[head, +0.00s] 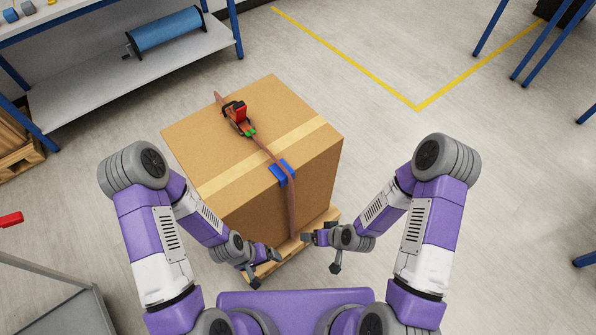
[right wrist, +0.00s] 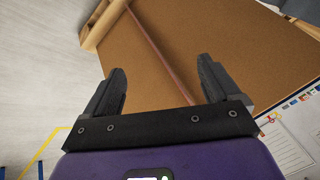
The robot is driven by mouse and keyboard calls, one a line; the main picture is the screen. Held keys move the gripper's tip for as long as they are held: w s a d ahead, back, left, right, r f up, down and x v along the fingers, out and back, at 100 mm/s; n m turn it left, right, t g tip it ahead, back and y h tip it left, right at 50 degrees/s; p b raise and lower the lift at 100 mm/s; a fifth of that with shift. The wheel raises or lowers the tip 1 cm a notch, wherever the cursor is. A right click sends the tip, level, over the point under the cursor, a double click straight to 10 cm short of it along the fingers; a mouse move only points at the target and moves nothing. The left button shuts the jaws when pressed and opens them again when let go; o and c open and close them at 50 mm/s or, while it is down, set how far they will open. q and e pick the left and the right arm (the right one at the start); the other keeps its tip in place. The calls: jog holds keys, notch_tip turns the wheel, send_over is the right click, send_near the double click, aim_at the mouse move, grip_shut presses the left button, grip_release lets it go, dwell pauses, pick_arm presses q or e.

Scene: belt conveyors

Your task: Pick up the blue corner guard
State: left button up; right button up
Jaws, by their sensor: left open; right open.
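The blue corner guard (head: 281,172) sits on the top front edge of a large cardboard box (head: 230,135), under a brown strap (head: 291,205). The strap runs over the box top through a red and black ratchet (head: 238,115) and down the front face. My left gripper (head: 264,266) is open and empty, low in front of the box. My right gripper (head: 321,247) is open and empty, to the right of it and below the guard. The right wrist view shows the open fingers (right wrist: 162,88) facing the box side and strap (right wrist: 160,48). The guard is not clear there.
The box stands on a wooden pallet (head: 262,272). A shelf (head: 130,75) with a blue roll (head: 168,30) is at the back left. A grey cart (head: 60,300) is at the lower left. Open floor with yellow lines (head: 418,106) lies to the right.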

aim_at(288, 177)
jog(key=w+a+r+n+t+y, duration=0.1)
jog(key=w+r+n+t, duration=0.1)
jog(key=w+r, duration=0.1)
jog(key=w+a+r+n+t+y+p, duration=0.1)
jog(key=w+r+n+t, duration=0.1)
jog(key=w+r, duration=0.2)
jog(key=w+a+r+n+t, duration=0.2)
jog(key=w+r, duration=0.1)
jog(key=r, duration=0.1)
jog(key=shift+w+a+r+t+y, duration=0.1)
jog(key=shift+w+t+y, duration=0.1)
jog(key=shift+t+y, duration=0.15)
jog(key=x, duration=0.7)
jog(key=shift+w+a+r+b, duration=0.1)
jog(key=shift+a+r+b, duration=0.05)
jog(key=shift+b, duration=0.25)
jog(key=c, duration=1.1)
